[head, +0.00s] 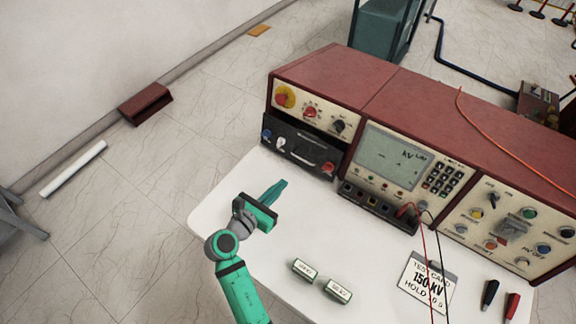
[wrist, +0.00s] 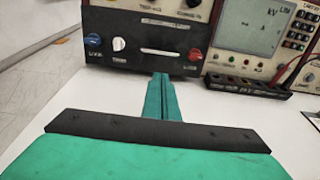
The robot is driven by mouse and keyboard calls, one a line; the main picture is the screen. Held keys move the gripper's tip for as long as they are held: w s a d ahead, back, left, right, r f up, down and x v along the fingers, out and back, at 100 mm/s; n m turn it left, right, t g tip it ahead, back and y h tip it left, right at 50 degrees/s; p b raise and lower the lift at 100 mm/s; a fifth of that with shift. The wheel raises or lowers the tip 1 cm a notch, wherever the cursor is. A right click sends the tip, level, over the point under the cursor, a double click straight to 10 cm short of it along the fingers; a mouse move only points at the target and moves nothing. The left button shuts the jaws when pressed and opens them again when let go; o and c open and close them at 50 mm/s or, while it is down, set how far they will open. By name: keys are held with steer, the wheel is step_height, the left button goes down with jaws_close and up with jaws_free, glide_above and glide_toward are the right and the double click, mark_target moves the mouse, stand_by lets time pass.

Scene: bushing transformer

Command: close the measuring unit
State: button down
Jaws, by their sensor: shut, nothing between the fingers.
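The measuring unit is a red cabinet set with cream panels (head: 358,110). Below its left panel a black drawer-like front (head: 300,147) sticks out toward me, with blue, white and red knobs and a slot handle. The same black front fills the upper middle of the wrist view (wrist: 140,45). My green gripper (head: 279,187) is over the white table, in front of the black front and a little below it in the picture. Its fingers are together and empty. In the wrist view the fingertips (wrist: 161,78) point at the lower part of the black front; I cannot tell whether they touch it.
Red and black leads hang from the middle panel. The table's left part is clear.

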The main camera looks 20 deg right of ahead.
steer(key=x, duration=1.3)
steer(key=shift+d, duration=0.3)
